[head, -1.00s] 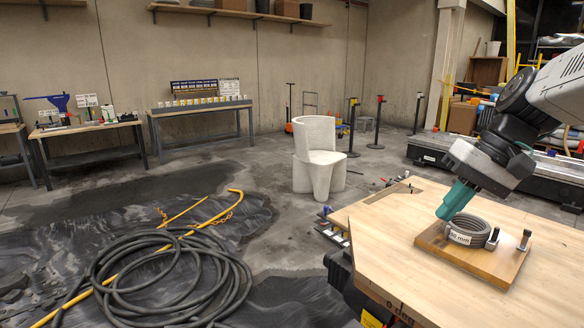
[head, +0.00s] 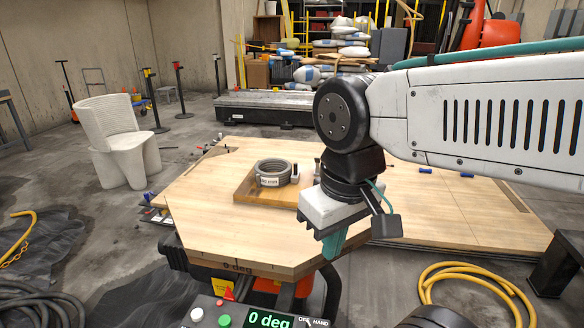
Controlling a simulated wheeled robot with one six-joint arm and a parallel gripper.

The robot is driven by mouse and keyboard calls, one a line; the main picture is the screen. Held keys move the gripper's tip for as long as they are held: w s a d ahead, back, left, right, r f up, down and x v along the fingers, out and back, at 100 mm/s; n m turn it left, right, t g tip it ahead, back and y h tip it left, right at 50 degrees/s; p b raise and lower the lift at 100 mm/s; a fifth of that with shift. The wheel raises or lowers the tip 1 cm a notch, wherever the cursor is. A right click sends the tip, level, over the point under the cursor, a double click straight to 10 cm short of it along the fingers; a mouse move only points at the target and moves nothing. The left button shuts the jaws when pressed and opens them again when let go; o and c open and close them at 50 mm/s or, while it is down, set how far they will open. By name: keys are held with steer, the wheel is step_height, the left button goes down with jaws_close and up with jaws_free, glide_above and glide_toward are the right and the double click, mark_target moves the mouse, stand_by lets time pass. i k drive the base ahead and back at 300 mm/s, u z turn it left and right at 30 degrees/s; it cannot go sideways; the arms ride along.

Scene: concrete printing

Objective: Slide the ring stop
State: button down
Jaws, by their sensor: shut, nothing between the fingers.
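A square wooden board (head: 243,189) lies on the pale wooden table. A stack of grey rings (head: 273,166) with a white label sits on it. A small metal block (head: 295,173) stands at the right side of the rings, and a dark upright piece (head: 318,163) shows farther right, partly hidden by my arm. I cannot tell which of these is the ring stop. My gripper (head: 333,246) has teal fingers, is shut and empty, and points down near the table's front edge, to the right of and nearer than the board, apart from the rings. My wrist hides the board's right part.
The table (head: 215,215) has a "0 deg" mark on its front edge and is clear left of the board. A control box (head: 240,315) reading "0 deg" stands in front. A coiled yellow hose (head: 470,285) lies on the floor at right. A white chair (head: 115,145) stands at left.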

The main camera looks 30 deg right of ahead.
mark_target(294, 177)
steer(key=z, duration=0.7)
